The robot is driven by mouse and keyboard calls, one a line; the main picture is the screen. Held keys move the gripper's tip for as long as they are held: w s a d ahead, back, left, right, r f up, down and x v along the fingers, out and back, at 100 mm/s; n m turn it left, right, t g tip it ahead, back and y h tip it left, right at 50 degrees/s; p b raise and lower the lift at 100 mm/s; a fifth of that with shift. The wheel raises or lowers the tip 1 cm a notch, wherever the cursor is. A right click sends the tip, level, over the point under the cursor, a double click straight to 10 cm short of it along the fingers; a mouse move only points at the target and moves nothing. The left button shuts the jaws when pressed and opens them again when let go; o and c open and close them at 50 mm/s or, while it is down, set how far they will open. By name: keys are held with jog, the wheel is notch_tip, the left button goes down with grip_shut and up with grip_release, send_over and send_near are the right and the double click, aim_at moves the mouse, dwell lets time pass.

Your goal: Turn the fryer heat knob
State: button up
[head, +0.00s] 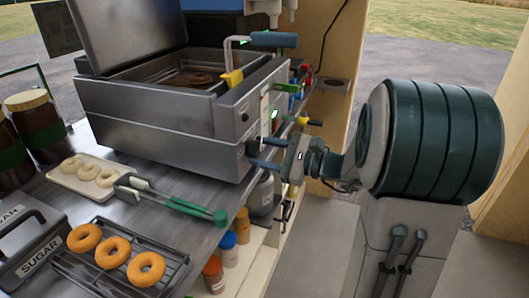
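The fryer (150,110) is a steel box with a raised lid, standing on the counter at the left middle. Its narrow front panel faces right and carries a small dark round part (245,116) and a lower dark knob (253,147). My gripper (258,151) reaches in from the right at the lower part of this panel. The knob's markings are too small to read.
A basket handle (268,40) with a yellow clip juts over the fryer's right edge. Coloured taps (290,88) stand just behind the panel. Green-tipped tongs (180,204), a doughnut rack (165,284), a white tray (65,179) and a sugar box (35,250) lie on the counter.

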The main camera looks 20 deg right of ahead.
jog(key=o, duration=0.4)
jog(key=shift+d, duration=0.1)
jog(key=p+v, duration=0.1)
jog(key=v, duration=1.2)
jog(key=shift+s+d, duration=0.25)
jog(key=shift+s, duration=0.05)
jog(key=s+a+r+n+g+h+p, duration=0.1)
jog(key=s+a+n+g+h+p, duration=0.1)
jog(key=s+a+n+g+p, duration=0.4)
jog(key=s+a+r+n+g+h+p, duration=0.2)
jog(key=a+g+h+p, duration=0.15)
jog(key=a, duration=0.35)
jog(key=s+r+n+h+p, duration=0.1)
jog(key=r+n+h+p, duration=0.1)
jog(key=n+h, duration=0.1)
jog(key=s+d+r+n+t+h+p, duration=0.1)
jog(key=r+n+h+p, duration=0.1)
jog(key=n+h+p, duration=0.1)
jog(key=s+r+n+h+p, duration=0.2)
jog(key=n+h+p, duration=0.1)
jog(key=n, duration=0.1)
jog(key=shift+s+d+r+t, duration=0.15)
jog(key=shift+d+r+t, duration=0.1)
jog(key=shift+d+t, duration=0.1)
